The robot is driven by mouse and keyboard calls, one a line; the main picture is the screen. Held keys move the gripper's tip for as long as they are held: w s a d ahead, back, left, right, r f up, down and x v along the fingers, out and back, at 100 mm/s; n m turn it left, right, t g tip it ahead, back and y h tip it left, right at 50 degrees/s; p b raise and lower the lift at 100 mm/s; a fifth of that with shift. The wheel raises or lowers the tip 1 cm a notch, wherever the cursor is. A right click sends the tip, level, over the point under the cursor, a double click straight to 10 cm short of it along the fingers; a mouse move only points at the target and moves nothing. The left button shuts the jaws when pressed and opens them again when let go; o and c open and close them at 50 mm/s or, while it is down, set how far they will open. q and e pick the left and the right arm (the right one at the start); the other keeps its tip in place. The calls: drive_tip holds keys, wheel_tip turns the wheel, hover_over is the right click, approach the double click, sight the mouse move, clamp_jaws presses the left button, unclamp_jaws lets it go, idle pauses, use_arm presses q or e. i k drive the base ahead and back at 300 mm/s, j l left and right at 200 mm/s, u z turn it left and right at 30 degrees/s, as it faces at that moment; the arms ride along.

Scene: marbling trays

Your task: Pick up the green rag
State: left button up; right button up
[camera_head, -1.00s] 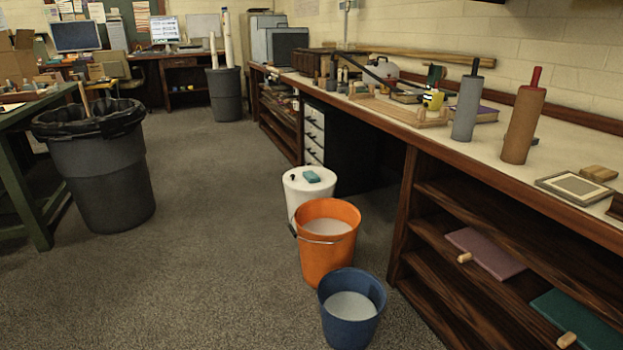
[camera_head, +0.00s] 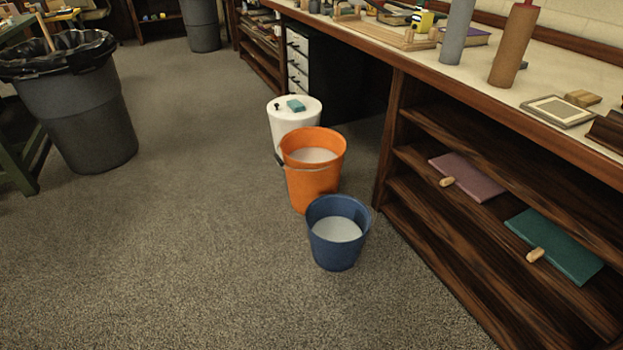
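A flat teal-green piece (camera_head: 555,245) lies on the lower shelf of the bench at the right, with a small wooden peg (camera_head: 536,255) at its near edge. A small teal block (camera_head: 296,105) rests on the lid of the white bucket (camera_head: 290,132). I cannot tell for certain which of these two is the green rag, or whether either is cloth. Neither of my grippers is in view.
An orange bucket (camera_head: 299,185) and a blue bucket (camera_head: 330,250), both holding pale contents, stand before the white one. The bench top (camera_head: 470,85) carries rollers. A mauve flat piece (camera_head: 467,177) shares the shelf. A grey bin (camera_head: 80,120) stands left. The carpet between is clear.

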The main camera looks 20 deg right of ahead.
sight(295, 105)
drive_tip(key=z, duration=0.55)
drive_tip(key=i+j+z, duration=0.7)
drive_tip(key=z, duration=0.15)
drive_tip(key=i+j, duration=0.05)
